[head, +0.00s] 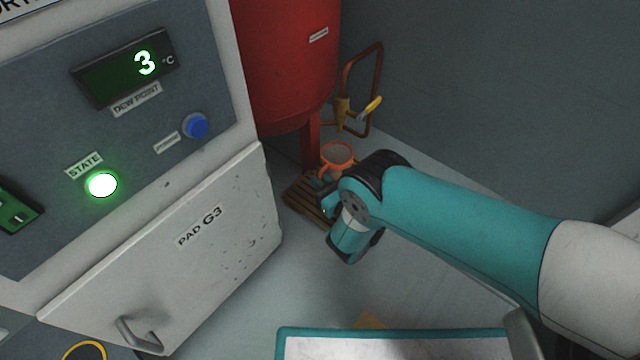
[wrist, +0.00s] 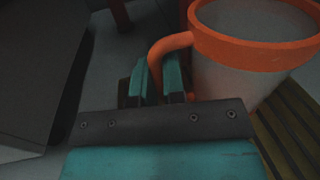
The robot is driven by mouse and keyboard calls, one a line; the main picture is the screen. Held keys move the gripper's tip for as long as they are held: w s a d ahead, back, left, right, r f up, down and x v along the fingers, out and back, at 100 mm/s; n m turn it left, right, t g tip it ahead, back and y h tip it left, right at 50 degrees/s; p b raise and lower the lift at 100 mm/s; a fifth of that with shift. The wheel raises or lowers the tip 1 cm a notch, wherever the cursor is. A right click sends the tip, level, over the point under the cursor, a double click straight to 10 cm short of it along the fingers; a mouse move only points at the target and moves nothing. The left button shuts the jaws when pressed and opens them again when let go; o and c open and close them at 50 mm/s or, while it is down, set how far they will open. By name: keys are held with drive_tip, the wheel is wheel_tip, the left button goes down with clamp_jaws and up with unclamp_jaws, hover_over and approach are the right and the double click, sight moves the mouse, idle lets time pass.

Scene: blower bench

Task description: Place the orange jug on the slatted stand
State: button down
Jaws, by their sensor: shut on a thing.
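The orange jug (head: 337,157) has an orange rim and handle; in the wrist view its pale body (wrist: 232,84) shows too. My gripper (wrist: 160,82) is shut on the jug's orange handle, at the left side of the jug. The slatted stand (head: 306,196) is brown and sits on the floor under the red tank; its slats (wrist: 287,122) also show below and right of the jug in the wrist view. The jug appears upright and over or on the stand. Whether its base touches the slats is hidden.
The red tank (head: 285,60) and its leg stand close behind the stand. A copper pipe with a yellow-handled valve (head: 371,106) is behind the jug. The grey cabinet with its PAD G3 door (head: 200,240) is at left. A teal-edged board (head: 400,345) lies in front.

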drive_tip(key=shift+f, duration=0.15)
drive_tip(key=c, duration=1.2)
unclamp_jaws()
drive_tip(key=shift+r, duration=0.35)
drive_tip(key=s+p, duration=0.1)
drive_tip(key=p, duration=0.2)
drive_tip(key=shift+d+r, duration=0.15)
drive_tip(key=shift+d, duration=0.2)
drive_tip(key=p+v, duration=0.9)
drive_tip(key=p, duration=0.1)
drive_tip(key=shift+s+d, duration=0.1)
drive_tip(key=shift+s+d+f+p, duration=0.25)
drive_tip(key=shift+s+d+p, duration=0.3)
